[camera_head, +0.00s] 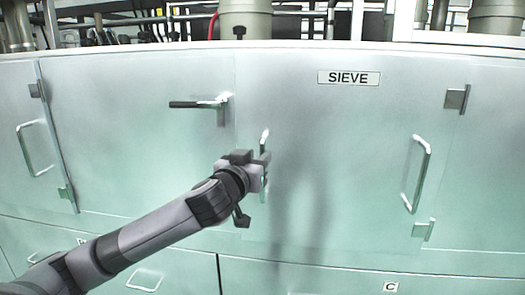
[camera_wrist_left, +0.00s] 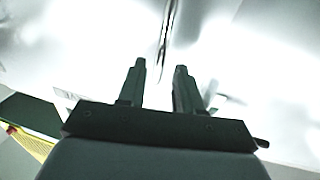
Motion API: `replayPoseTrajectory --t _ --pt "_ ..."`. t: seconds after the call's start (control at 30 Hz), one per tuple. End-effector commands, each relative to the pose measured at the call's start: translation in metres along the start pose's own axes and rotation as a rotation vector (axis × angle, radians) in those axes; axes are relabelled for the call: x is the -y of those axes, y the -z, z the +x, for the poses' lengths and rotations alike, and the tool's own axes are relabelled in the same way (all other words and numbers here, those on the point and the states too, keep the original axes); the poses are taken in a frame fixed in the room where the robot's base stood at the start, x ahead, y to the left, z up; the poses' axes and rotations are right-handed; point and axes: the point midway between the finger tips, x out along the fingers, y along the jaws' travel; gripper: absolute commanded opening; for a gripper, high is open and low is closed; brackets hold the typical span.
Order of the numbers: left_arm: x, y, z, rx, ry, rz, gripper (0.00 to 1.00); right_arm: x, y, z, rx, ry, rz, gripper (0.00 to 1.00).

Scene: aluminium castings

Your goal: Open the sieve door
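The sieve door (camera_head: 330,130) is a pale green-white panel with a black-on-white SIEVE label (camera_head: 349,78). It looks closed, flush with the panels around it. An upright metal handle (camera_head: 264,138) is at its left side, partly hidden by my left gripper (camera_head: 264,168). The left gripper is in front of this handle. In the left wrist view, its two dark fingers (camera_wrist_left: 160,78) are apart, and a thin bar (camera_wrist_left: 166,35), likely the handle, shows beyond and between the tips. I cannot tell whether they touch. My right gripper is not in view.
A dark-gripped lever (camera_head: 200,104) sits on the panel to the left. Another upright handle (camera_head: 417,175) and metal hinges (camera_head: 456,98) are at the right. A further handle (camera_head: 35,150) is far left.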

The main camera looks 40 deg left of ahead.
Motion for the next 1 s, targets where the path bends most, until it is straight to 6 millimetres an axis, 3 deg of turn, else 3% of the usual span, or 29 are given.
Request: replayPoseTrajectory --t 0.3,0.73,0.83,1.0 --pt "0.0 0.001 0.034 0.0 0.0 -0.001 0.34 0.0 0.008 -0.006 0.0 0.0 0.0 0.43" --pt "-0.001 -0.001 0.04 0.001 -0.002 0.001 0.34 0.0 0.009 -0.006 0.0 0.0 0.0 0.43" --pt "-0.001 -0.001 0.04 0.001 -0.002 0.001 0.02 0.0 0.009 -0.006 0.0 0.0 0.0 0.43" --pt "-0.001 -0.001 0.04 0.001 -0.002 0.001 0.0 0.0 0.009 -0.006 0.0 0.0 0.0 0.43"
